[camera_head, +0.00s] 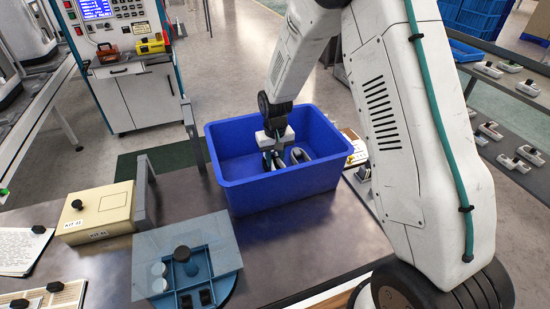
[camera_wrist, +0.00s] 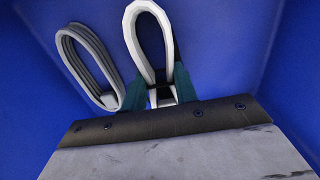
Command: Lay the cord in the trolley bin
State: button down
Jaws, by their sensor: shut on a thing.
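The blue bin (camera_head: 285,187) stands on the dark table. My gripper (camera_head: 273,157) reaches down inside it. In the wrist view my gripper (camera_wrist: 158,88) is shut on a white looped cord (camera_wrist: 131,38), with the loop standing out beyond the dark teal fingers. A second cord, a grey coil (camera_wrist: 72,58), lies in the bin to the left of the held one, apart from the fingers. Blue bin wall and floor (camera_wrist: 225,40) fill the rest of the wrist view. Whether the held cord touches the bin floor I cannot tell.
A blue tray with a clear lid (camera_head: 205,255) and a beige box (camera_head: 97,212) are on the table left of the bin. A grey upright frame (camera_head: 141,190) stands near the bin's left side. Shelves with small devices (camera_head: 518,87) are at the right.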

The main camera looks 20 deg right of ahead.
jog(key=shift+f, duration=0.15)
jog(key=shift+f, duration=0.25)
jog(key=c, duration=1.1)
grip_release()
